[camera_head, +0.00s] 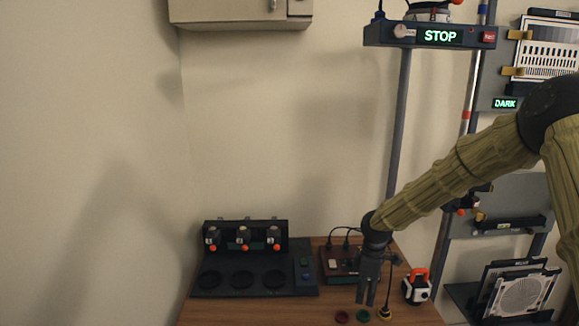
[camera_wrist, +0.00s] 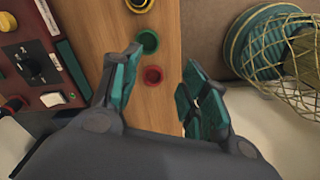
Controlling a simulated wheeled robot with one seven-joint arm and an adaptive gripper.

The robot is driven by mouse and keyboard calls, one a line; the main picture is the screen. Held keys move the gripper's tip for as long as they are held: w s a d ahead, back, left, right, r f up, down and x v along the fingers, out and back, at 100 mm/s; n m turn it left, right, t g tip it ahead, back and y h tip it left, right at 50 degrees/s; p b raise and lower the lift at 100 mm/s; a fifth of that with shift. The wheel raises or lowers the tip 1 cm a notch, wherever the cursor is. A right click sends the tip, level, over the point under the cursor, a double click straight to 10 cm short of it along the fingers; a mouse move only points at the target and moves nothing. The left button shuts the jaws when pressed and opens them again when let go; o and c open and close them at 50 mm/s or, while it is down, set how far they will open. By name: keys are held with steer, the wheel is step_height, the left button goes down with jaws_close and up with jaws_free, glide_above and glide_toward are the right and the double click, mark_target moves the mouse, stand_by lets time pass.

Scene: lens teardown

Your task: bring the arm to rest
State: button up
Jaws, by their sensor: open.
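My gripper (camera_head: 368,292) hangs from my arm, pointing down over the right part of the wooden table (camera_head: 408,313). In the wrist view my gripper (camera_wrist: 160,92) shows its two teal-padded fingers spread apart, with nothing between them. A red round piece (camera_wrist: 153,75) and a green round piece (camera_wrist: 148,41) on the wood show beyond the gap. My arm reaches in from the right, bent at the elbow.
A dark station (camera_head: 240,283) with several round recesses stands left of my gripper. A red control box (camera_head: 338,262) is close behind it. A post holds a STOP sign (camera_head: 440,36). A wire basket (camera_wrist: 272,47) shows in the wrist view.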

steer(key=shift+m+y, duration=0.3)
steer(key=shift+m, duration=0.1)
steer(key=f, duration=0.1)
steer(key=s+a+f, duration=0.1)
steer(key=f, duration=0.1)
steer(key=s+a+f, duration=0.1)
steer(key=shift+s+f+p, duration=0.15)
steer(key=shift+s+p, duration=0.05)
steer(key=shift+p, duration=0.1)
steer(key=s+a+f+m+y+p, duration=0.1)
steer(key=s+a+f+m+p, duration=0.15)
steer(key=s+f, duration=0.55)
steer(key=s+a+f+m+y+p, duration=0.1)
steer(key=s+a+f+m, duration=0.3)
steer(key=s, duration=0.7)
steer(key=s+d+f+m+h+p, duration=0.1)
steer(key=s+d+m+p, duration=0.2)
steer(key=s, duration=1)
steer(key=s+d+f+m+h+p, duration=0.15)
steer(key=s+d+m, duration=0.3)
steer(key=s, duration=0.75)
steer(key=shift+n, duration=0.4)
steer(key=f+b, duration=0.2)
steer(key=d+f+b, duration=0.1)
steer(key=f+b, duration=0.1)
steer(key=b, duration=0.1)
steer(key=shift+s+f, duration=0.2)
steer(key=shift+f, duration=0.05)
